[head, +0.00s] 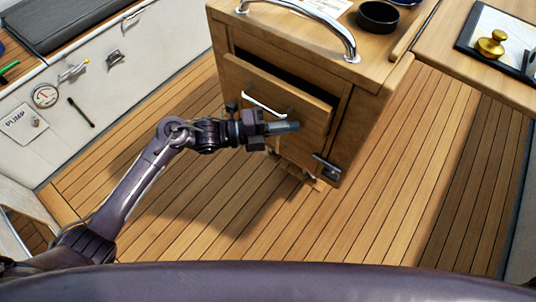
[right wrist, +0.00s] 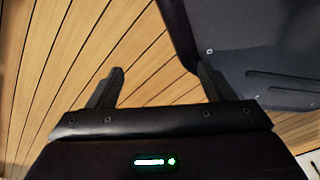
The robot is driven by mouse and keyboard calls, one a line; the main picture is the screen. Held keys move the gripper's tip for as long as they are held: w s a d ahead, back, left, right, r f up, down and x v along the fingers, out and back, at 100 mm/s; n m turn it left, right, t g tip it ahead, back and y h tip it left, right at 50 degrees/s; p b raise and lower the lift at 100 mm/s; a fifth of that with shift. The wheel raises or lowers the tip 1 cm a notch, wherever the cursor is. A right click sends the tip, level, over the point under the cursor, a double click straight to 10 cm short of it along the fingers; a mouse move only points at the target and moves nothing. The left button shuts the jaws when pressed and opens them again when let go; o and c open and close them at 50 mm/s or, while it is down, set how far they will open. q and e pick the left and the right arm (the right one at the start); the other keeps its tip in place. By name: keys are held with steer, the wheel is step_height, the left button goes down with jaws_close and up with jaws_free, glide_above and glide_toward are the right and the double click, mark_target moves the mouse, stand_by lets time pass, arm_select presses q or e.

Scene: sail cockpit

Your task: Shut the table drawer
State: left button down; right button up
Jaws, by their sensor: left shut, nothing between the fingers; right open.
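The table drawer (head: 300,108) is in the front of the wooden cockpit table (head: 240,44) in the head view. It stands partly open, with a dark gap above its front panel. It has a white bar handle (head: 262,104). My left gripper (head: 296,127) is shut and empty at the lower part of the drawer front, just below the handle. I cannot tell whether it touches the panel. My right gripper (right wrist: 160,90) is open and empty above the plank floor in the right wrist view; it is not in the head view.
A chrome grab rail (head: 318,20) and a dark round bowl (head: 378,15) are on the table top. A side leaf (head: 450,60) at right bears a brass weight (head: 490,44) on a dark-edged tray. A metal latch (head: 326,167) sits low on the table. The plank floor (head: 200,225) is clear.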

mark_target(296, 111)
arm_select(q)
steer(key=w+d+b, duration=0.1)
steer(key=w+b, duration=0.1)
steer(key=w+d+b, duration=0.2)
steer(key=shift+w, duration=0.1)
steer(key=shift+r, duration=0.3)
arm_select(e)
steer(key=w+a+r, duration=0.3)
steer(key=w+r, duration=0.3)
steer(key=w, duration=0.3)
steer(key=shift+w, duration=0.25)
arm_select(q)
steer(key=shift+a, duration=0.1)
steer(key=shift+a+b, duration=0.25)
steer(key=shift+b, duration=0.05)
steer(key=a, duration=0.4)
steer(key=s+a, duration=0.1)
steer(key=a, duration=0.1)
steer(key=shift+s+a+f, duration=0.1)
steer(key=shift+a+f, duration=0.1)
steer(key=shift+f, duration=0.05)
steer(key=shift+s+a, duration=0.15)
steer(key=shift+a, duration=0.1)
arm_select(e)
steer(key=shift+w+a+r, duration=0.15)
steer(key=shift+w+r, duration=0.1)
steer(key=shift+r, duration=0.45)
